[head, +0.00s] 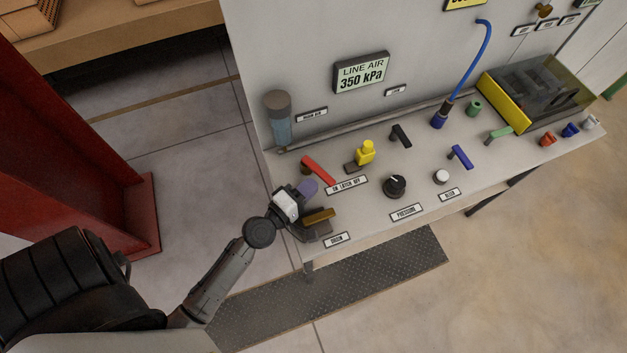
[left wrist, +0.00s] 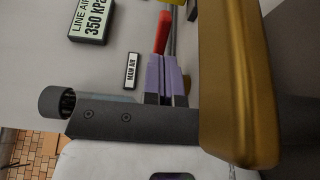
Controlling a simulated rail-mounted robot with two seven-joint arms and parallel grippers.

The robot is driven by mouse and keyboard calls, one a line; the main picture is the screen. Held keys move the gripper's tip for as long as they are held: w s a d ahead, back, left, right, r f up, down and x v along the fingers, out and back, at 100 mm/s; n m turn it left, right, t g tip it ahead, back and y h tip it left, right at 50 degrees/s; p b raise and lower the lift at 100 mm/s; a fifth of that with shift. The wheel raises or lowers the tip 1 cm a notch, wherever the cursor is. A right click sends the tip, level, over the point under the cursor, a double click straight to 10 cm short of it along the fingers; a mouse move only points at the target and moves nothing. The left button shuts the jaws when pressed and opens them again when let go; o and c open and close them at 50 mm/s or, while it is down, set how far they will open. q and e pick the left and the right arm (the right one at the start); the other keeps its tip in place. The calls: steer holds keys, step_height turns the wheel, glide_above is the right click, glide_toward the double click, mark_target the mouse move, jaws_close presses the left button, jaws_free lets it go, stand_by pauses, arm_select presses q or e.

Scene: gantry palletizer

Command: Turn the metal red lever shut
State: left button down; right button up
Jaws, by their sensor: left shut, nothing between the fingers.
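The red lever (head: 319,170) lies on the bench top near its left end, its arm slanting down to the right. It also shows beyond the fingertips in the left wrist view (left wrist: 162,33). My left gripper (head: 308,188) has purple fingertips (left wrist: 165,75) that are shut with nothing between them. They are just in front of the lever's left part in the head view. I cannot tell whether they touch it. My right gripper is not in view.
A gold-brown handle (head: 320,216) is close beside my left gripper and looms large in the left wrist view (left wrist: 240,80). A yellow valve (head: 365,152), a black lever (head: 402,135) and a black knob (head: 395,187) stand to the right. A clear-bodied cylinder (head: 279,120) is behind.

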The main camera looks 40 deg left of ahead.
mark_target(323, 180)
arm_select(q)
steer(key=shift+w, duration=0.75)
steer(key=shift+w+d+r+p, duration=0.2)
steer(key=shift+w+d+p, duration=0.1)
steer(key=shift+w+p, duration=0.4)
steer(key=shift+w+d, duration=0.1)
steer(key=shift+w, duration=0.1)
steer(key=shift+w+f, duration=0.1)
steer(key=shift+f, duration=0.05)
steer(key=shift+s, duration=0.2)
